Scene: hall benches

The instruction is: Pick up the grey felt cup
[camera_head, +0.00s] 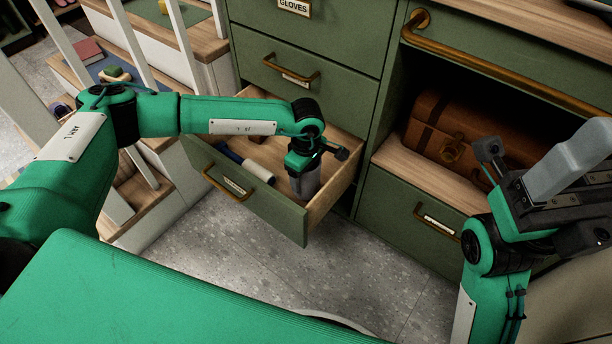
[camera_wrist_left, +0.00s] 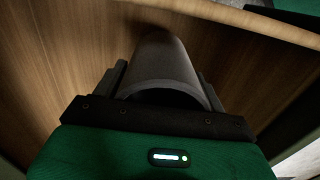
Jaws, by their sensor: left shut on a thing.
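The grey felt cup (camera_wrist_left: 165,62) is between the dark fingers of my left gripper in the left wrist view, its rounded rim facing the wrist. My left gripper (camera_head: 304,178) points down into the open drawer (camera_head: 276,222) in the head view, at its right end, and is shut on the cup. The cup's lower end is hidden, so I cannot tell whether it touches the drawer floor. My right gripper (camera_head: 566,165) is at the right of the head view, away from the drawer; its jaw opening is unclear.
A white roll-like thing with a dark blue part (camera_head: 257,171) lies in the drawer left of my gripper. A brown suitcase (camera_head: 447,135) sits in the open shelf at right. Closed green drawers (camera_head: 300,75) rise behind. White stair balusters (camera_head: 120,70) stand at left.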

